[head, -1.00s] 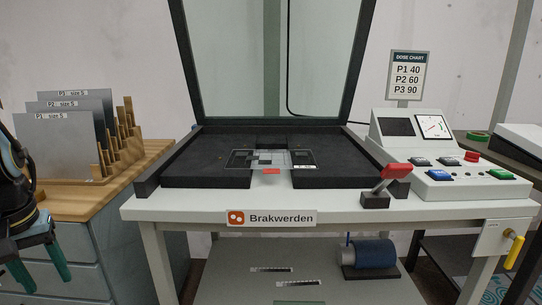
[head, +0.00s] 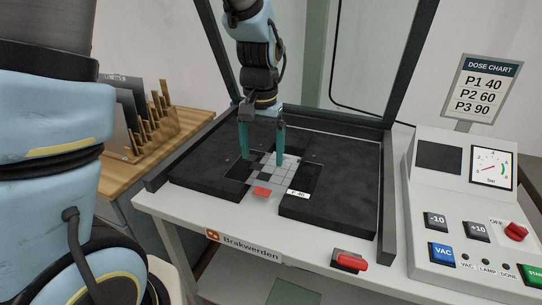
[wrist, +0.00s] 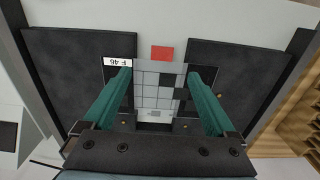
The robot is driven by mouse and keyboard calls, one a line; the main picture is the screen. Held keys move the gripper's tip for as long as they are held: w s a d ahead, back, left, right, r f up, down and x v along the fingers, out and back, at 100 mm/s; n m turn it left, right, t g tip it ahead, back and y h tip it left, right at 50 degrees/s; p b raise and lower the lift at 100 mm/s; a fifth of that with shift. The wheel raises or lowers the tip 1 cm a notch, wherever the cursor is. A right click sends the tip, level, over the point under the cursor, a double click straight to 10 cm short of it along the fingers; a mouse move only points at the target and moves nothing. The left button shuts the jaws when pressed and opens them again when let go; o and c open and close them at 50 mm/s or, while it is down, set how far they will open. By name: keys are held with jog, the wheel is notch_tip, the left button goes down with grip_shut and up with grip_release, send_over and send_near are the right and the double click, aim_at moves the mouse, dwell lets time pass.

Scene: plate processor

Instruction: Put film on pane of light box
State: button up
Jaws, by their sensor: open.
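The wrist view also shows the film (wrist: 150,98). My gripper (head: 262,161) is open and empty, pointing down over the film, its teal fingers on either side of the film's grid in the wrist view (wrist: 163,80). I cannot tell whether the fingertips touch anything. The light box's framed glass lid (head: 345,60) stands raised behind.
A control panel (head: 470,200) with buttons and a gauge stands at right, below a dose chart (head: 485,85). A red-handled lever (head: 350,261) sits at the table's front edge. A wooden rack (head: 150,135) with plates is at left.

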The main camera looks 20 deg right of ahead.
send_over(261, 193)
jog(key=f, duration=0.4)
jog(key=shift+s+d+f, duration=0.1)
jog(key=shift+d+f, duration=0.2)
jog(key=shift+f, duration=0.1)
jog(key=f, duration=0.1)
jog(key=f+p, duration=0.2)
jog(key=f, duration=0.1)
jog(key=shift+a, duration=0.3)
jog(key=shift+f, duration=0.75)
jog(key=shift+f, duration=0.25)
jog(key=shift+c, duration=0.3)
grip_shut()
jog(key=shift+r, duration=0.1)
